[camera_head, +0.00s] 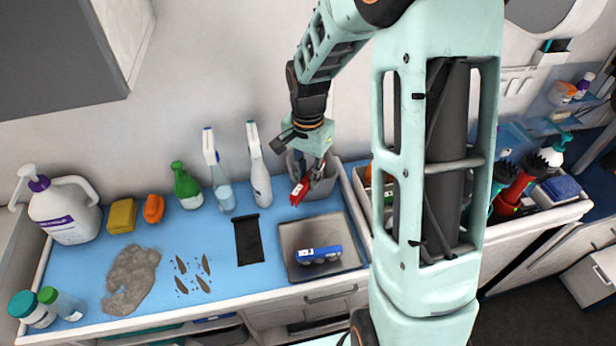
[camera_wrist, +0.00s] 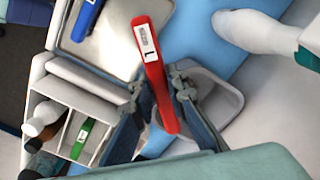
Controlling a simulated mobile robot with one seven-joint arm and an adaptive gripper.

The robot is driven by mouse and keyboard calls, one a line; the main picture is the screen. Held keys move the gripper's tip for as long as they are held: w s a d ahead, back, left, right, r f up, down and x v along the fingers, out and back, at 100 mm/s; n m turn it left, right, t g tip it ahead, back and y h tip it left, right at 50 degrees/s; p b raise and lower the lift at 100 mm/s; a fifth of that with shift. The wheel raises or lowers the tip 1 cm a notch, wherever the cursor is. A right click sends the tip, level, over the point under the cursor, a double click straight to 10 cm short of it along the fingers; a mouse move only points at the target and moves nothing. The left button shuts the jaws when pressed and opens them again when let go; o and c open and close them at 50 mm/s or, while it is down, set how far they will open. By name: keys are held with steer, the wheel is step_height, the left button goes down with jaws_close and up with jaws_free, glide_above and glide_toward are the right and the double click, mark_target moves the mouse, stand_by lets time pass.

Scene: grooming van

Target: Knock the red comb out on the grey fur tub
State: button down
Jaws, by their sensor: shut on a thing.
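The red comb (camera_head: 299,191) is held in my gripper (camera_head: 316,176) over the near left rim of the grey tub (camera_head: 330,186) in the head view. In the wrist view the red comb (camera_wrist: 155,70), with a white label marked 1, lies between the fingers of my gripper (camera_wrist: 158,86), which is shut on it. The tub (camera_wrist: 236,98) is partly hidden behind the right finger there. I cannot tell whether the comb touches the rim, and the tub's inside is mostly hidden.
A grey tray (camera_head: 289,233) with a blue comb (camera_head: 320,254) lies in front of the tub. Spray bottles (camera_head: 260,178) stand to its left. A bin of bottles and tools (camera_head: 548,205) is on the right. A grey fur clump (camera_head: 131,277) lies on the blue mat.

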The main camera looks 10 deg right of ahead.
steer(key=shift+f+b, duration=0.7)
steer(key=shift+f, duration=0.2)
stand_by(0.9)
steer(key=shift+r+p, duration=2.1)
steer(key=shift+r, duration=1)
